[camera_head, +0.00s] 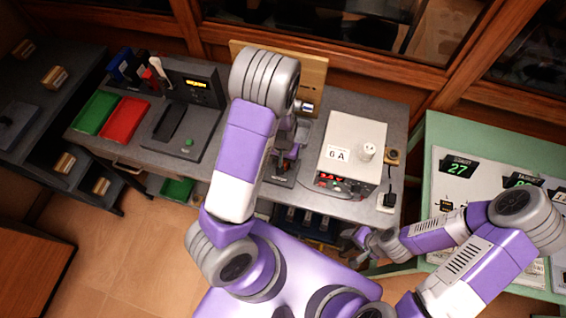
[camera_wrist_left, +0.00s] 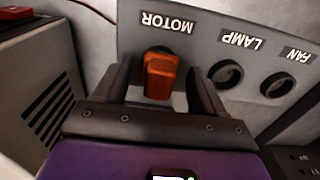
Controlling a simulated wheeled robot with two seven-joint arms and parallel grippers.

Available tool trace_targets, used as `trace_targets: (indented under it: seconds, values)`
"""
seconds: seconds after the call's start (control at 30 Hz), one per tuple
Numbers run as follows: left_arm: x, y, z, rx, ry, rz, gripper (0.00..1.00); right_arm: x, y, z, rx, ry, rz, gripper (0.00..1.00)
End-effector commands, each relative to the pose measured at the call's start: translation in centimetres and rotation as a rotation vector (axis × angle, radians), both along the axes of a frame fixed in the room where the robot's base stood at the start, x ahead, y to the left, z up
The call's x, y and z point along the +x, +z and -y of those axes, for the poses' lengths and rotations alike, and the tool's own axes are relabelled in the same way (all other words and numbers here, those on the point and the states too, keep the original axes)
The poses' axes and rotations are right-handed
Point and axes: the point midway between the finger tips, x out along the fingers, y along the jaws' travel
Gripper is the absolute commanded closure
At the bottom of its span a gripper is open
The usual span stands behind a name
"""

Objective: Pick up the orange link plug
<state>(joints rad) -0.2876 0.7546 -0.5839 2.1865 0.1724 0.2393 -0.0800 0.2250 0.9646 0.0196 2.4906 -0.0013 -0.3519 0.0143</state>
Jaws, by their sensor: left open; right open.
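The orange link plug (camera_wrist_left: 160,77) sits in the panel under the MOTOR label (camera_wrist_left: 167,22) in the left wrist view. My left gripper (camera_wrist_left: 163,88) is open, with one finger on each side of the plug; I cannot tell whether either touches it. In the head view my left arm reaches over the counter and its gripper (camera_head: 288,152) is partly hidden there; I cannot make out the plug in that view. My right gripper (camera_head: 364,240) is open and empty, low in front of the counter's right end.
Empty LAMP (camera_wrist_left: 226,73) and FAN (camera_wrist_left: 278,84) sockets lie right of the plug. A pale box marked 6 A (camera_head: 352,150) stands to the right on the counter (camera_head: 318,204). Green (camera_head: 95,112) and red (camera_head: 125,120) trays lie at left. A green table (camera_head: 440,125) stands at right.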

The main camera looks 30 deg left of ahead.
Motion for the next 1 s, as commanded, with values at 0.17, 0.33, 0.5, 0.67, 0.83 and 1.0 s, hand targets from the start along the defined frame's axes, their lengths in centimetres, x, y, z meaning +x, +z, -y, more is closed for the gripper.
trace_targets:
  seconds: [0.17,0.33,0.5,0.67,0.83,1.0]
  values:
    - [0.0,0.0,0.0,0.000,0.000,0.001,0.30,0.0,0.0,0.0,0.000,0.000,0.000,0.40]
    - [0.0,0.0,0.0,0.000,-0.001,0.001,0.51,0.0,0.0,0.0,0.000,0.000,0.000,0.40]
    - [0.0,0.0,0.0,0.000,-0.001,0.001,0.77,0.0,0.0,0.0,0.000,0.000,0.000,0.40]
    - [0.0,0.0,0.0,0.000,-0.001,0.001,0.90,0.0,0.0,0.0,0.000,0.000,0.000,0.40]
    - [0.1,0.2,0.0,-0.001,-0.001,0.002,0.90,0.0,0.1,0.0,0.000,0.000,0.000,0.40]
    - [0.1,2.5,0.1,-0.001,-0.003,0.005,0.90,0.0,0.8,0.0,0.000,0.000,0.000,0.40]
